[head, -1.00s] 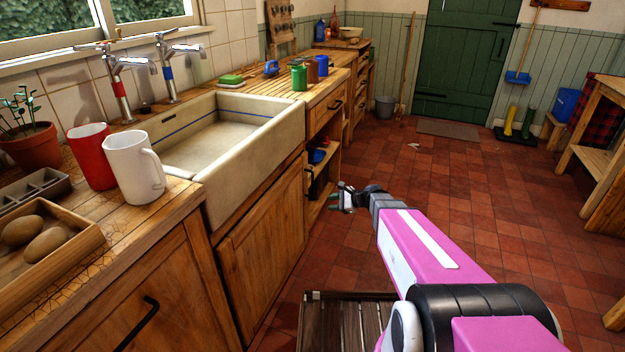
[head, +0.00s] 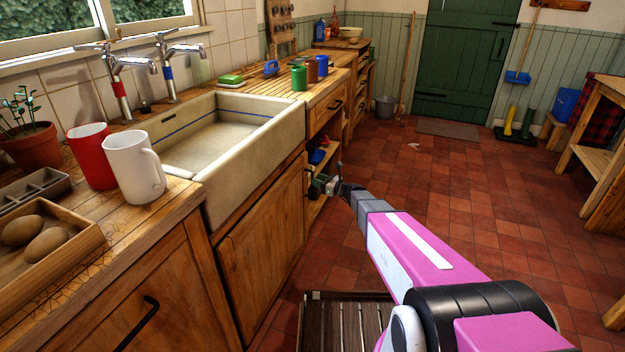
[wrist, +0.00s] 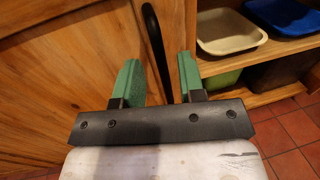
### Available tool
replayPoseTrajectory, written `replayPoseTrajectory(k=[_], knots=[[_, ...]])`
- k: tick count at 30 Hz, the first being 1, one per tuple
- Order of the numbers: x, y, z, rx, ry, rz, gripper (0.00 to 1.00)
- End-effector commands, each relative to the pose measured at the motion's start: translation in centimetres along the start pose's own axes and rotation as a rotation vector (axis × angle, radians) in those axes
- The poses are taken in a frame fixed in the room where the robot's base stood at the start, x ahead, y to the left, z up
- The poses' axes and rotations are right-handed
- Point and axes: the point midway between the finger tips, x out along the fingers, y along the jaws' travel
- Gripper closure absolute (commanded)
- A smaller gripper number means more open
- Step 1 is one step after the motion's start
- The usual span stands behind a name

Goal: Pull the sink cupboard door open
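The sink cupboard door (head: 262,240) is a wooden panel below the white sink (head: 225,150), and it looks shut. In the wrist view the door (wrist: 70,70) fills the left side. Its black upright handle (wrist: 151,22) shows between my green fingertips near the door's right edge. My gripper (head: 322,185) is at that edge in the head view. In the wrist view my gripper (wrist: 158,60) is open, one finger on each side of the handle, with gaps showing. I cannot tell how deep the handle sits between the fingers.
Open shelves right of the door hold a cream tray (wrist: 228,32) and a blue tray (wrist: 285,15). A slatted wooden mat (head: 345,325) lies on the floor before the cupboard. Mugs (head: 133,168) stand on the left worktop.

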Motion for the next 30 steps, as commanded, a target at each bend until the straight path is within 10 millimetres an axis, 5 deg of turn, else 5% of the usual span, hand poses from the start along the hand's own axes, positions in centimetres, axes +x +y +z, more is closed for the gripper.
replayPoseTrajectory(k=[7,19,22,23,30], knots=[[3.0,0.0,0.0,-0.001,0.000,0.000,0.63],[3.5,0.0,0.0,-0.001,0.000,0.000,0.63],[3.5,0.0,0.0,-0.001,0.000,0.000,0.96],[3.5,0.0,0.0,-0.001,0.000,0.000,1.00],[3.1,0.0,0.0,-0.001,0.001,-0.005,1.00]])
